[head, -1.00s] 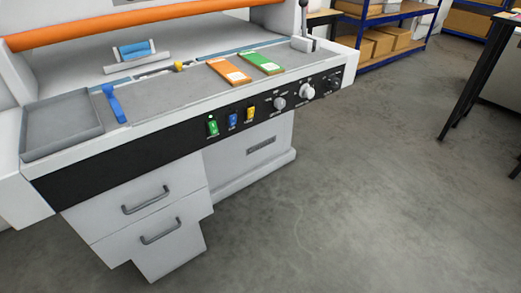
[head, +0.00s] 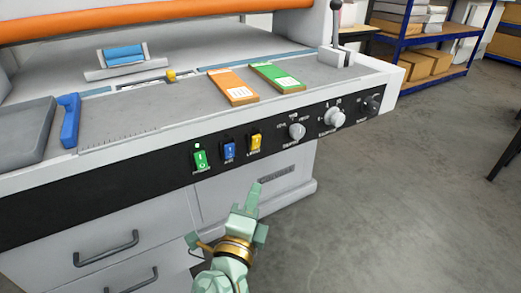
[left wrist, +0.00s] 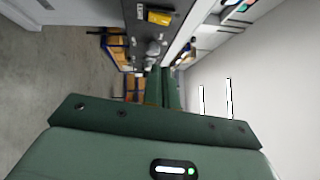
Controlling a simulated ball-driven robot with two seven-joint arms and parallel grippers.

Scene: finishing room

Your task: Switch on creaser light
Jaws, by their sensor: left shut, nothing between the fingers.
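The creaser's black front panel (head: 90,205) carries a green rocker switch (head: 200,160), a blue rocker switch (head: 229,149) and a yellow rocker switch (head: 256,142), left to right. Their labels are too small to read surely, and I cannot tell which way each rocker is pressed. The yellow switch also shows in the left wrist view (left wrist: 158,16). My left gripper (head: 255,190) is shut and empty, in front of and below the yellow switch in the head view, apparently clear of the panel. Its fingers show in the left wrist view (left wrist: 164,88). My right gripper is not in view.
Right of the switches are a grey knob (head: 297,131), a white knob (head: 334,117) and a dark knob (head: 371,104). Orange (head: 232,84) and green (head: 277,76) pads lie on the bed. Drawer handles (head: 106,248) project below.

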